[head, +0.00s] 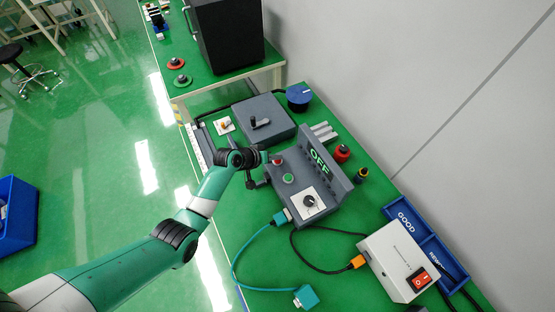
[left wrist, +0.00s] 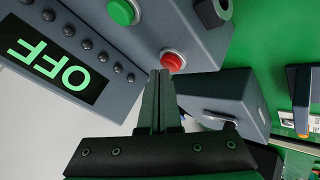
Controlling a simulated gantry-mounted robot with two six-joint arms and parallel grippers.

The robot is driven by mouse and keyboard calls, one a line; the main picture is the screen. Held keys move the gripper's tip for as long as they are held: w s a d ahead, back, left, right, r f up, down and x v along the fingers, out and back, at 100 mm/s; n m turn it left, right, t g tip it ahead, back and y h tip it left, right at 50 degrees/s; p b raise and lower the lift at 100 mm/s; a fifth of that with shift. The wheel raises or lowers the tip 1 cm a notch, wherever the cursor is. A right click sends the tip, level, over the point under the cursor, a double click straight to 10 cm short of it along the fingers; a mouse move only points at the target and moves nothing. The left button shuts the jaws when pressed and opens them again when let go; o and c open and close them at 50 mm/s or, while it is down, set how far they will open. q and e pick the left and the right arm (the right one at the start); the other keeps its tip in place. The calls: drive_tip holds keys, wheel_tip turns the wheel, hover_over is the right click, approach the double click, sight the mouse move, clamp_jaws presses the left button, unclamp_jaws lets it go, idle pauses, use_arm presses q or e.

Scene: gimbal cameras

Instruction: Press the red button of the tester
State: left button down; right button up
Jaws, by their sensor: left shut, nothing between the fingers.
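The tester (head: 314,184) is a grey box with a sloped panel and a display reading "OFF" in green. Its red button (head: 277,161) is at the far left end of the panel, and the green button (head: 288,178) is beside it. My left gripper (head: 268,157) is shut and empty, with its tips at the red button. In the left wrist view the fingertips (left wrist: 159,72) point at the edge of the red button (left wrist: 172,62); whether they touch it I cannot tell. The green button (left wrist: 122,11) shows above left. My right gripper is not in view.
A grey box with a black lever (head: 262,118) stands behind the tester. Teal and black cables lie on the green bench in front.

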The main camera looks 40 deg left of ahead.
sight(276, 163)
use_arm(q)
drive_tip(key=shift+f, duration=0.1)
idle(0.4)
drive_tip(key=shift+f+b, duration=0.35)
drive_tip(key=shift+b, duration=0.05)
drive_tip(key=shift+s+d+r+p, duration=0.1)
drive_tip(key=shift+r+p, duration=0.3)
drive_tip(key=shift+p, duration=0.1)
wheel_tip(276, 163, up, 6)
drive_tip(key=p, duration=0.6)
drive_tip(key=shift+r, duration=0.1)
